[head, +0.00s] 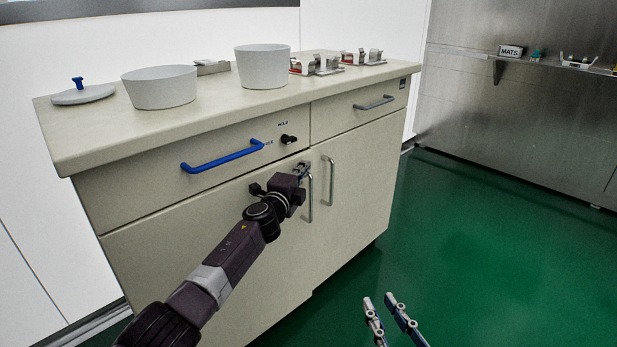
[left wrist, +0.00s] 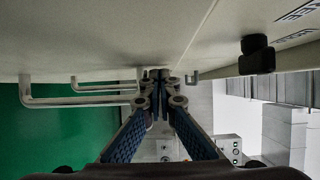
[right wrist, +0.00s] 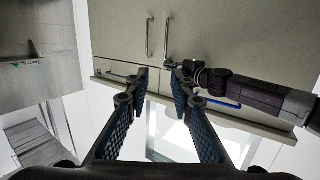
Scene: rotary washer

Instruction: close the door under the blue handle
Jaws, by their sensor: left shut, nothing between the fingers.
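The blue handle (head: 222,158) is on the left drawer front of a beige cabinet. The door (head: 170,255) under it has an upright metal handle (head: 310,198) near its right edge. The door looks flush or almost flush with the front; a small gap cannot be ruled out. My left gripper (head: 303,170) is at the door's upper right, by the top of that handle. Its fingertips meet in the left wrist view (left wrist: 163,78), with nothing between them. Contact with the door cannot be told. My right gripper (head: 382,308) is open and empty, low before the cabinet.
The right door's handle (head: 328,180) is close beside my left gripper. A black knob (head: 288,139) sticks out above it. Bowls (head: 262,68), a lid (head: 83,94) and metal fixtures stand on the counter (head: 110,128). The green floor (head: 480,240) on the right is clear.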

